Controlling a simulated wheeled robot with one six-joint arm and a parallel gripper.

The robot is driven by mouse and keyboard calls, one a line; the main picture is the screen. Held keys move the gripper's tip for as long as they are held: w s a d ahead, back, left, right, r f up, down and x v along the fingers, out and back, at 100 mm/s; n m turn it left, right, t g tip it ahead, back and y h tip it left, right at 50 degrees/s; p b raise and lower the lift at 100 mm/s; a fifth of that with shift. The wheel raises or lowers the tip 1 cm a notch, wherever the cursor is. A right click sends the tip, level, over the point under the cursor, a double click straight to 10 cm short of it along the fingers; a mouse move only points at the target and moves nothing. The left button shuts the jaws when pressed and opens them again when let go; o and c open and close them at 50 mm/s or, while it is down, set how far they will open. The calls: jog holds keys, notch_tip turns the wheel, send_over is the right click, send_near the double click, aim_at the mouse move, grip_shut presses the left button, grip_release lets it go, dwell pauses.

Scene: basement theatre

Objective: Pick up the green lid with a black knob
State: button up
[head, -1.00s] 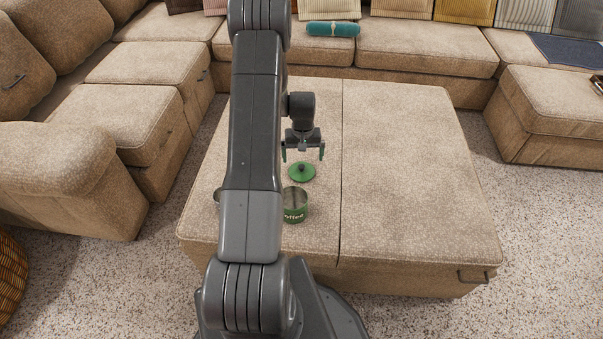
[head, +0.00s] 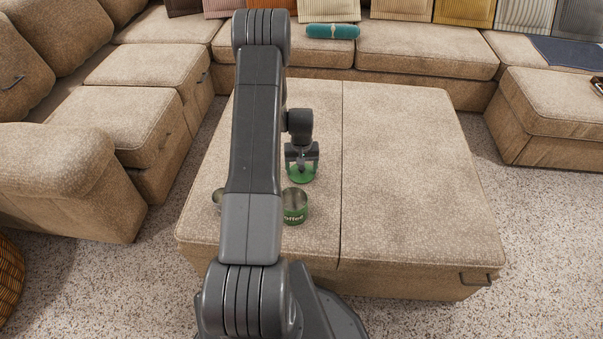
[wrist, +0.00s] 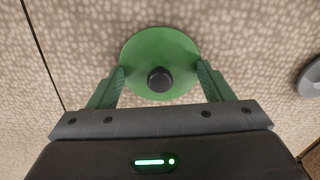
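The beige ottoman (head: 400,170) is bare to the right of its seam. A grey metal object (head: 217,197) stands left of the tin, partly hidden by my arm. It may be the grey disc (wrist: 310,78) in the wrist view. A teal roll (head: 332,31) lies on the sofa behind.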

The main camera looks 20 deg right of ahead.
aim_at(301, 169)
jog(key=shift+s+f, duration=0.1)
jog(key=shift+c, duration=1.2)
jog(key=shift+f, duration=0.1)
jog(key=shift+c, duration=0.3)
jog(key=shift+s+a, duration=0.1)
jog(key=shift+r, duration=0.65)
grip_shut()
notch_tip(301, 169, up, 9)
jog(key=shift+f+p, duration=0.15)
jog(key=shift+p, duration=0.75)
jog(key=s+a+r+b, duration=0.2)
jog(key=s+a+r, duration=0.15)
jog(key=s, duration=0.35)
jog(key=s+a+r+b, duration=0.2)
jog(key=s+a+b, duration=0.15)
jog(key=s, duration=0.35)
jog(key=shift+s+a+f+b, duration=0.1)
jog(key=shift+a+f+b, duration=0.15)
jog(key=shift+f+b, duration=1.05)
jog(key=shift+s+a+f+b, duration=0.15)
jog(key=shift+f+b, duration=0.65)
jog(key=shift+f, duration=0.95)
